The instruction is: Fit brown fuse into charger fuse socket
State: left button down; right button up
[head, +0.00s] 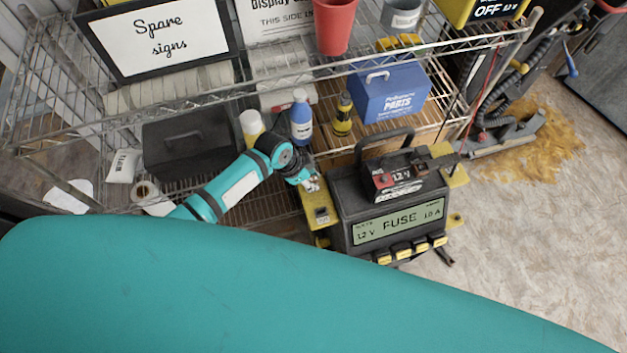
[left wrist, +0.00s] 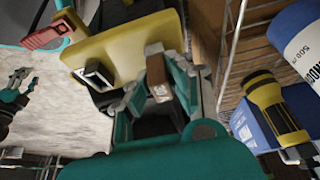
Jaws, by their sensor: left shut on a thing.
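The charger (head: 385,205) is a dark box with a lit FUSE display, standing by the wire rack in the head view. Its yellow side panel (head: 322,222) carries a small socket (head: 321,213). In the left wrist view, the dark socket with a pale rim (left wrist: 95,74) is on the yellow panel (left wrist: 125,45). My left gripper (head: 309,183) is above and beside this panel. In the left wrist view, my left gripper (left wrist: 158,80) is shut on the brown fuse (left wrist: 159,92). The fuse is apart from the socket, to its right. Its far end is hidden.
A battery (head: 392,178) sits on the charger. A teal gripper (left wrist: 17,90), apparently my right, shows small at the wrist view's left edge.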

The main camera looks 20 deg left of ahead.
pick_arm(q)
jog(key=shift+p, duration=0.45)
dwell(0.5)
jog(key=shift+r+p, duration=0.3)
jog(key=shift+p, duration=0.1)
dwell(0.5)
jog(key=shift+r+p, duration=0.45)
jog(key=shift+p, duration=0.4)
dwell(0.5)
jog(key=shift+r+p, duration=2.8)
jog(key=shift+r, duration=0.05)
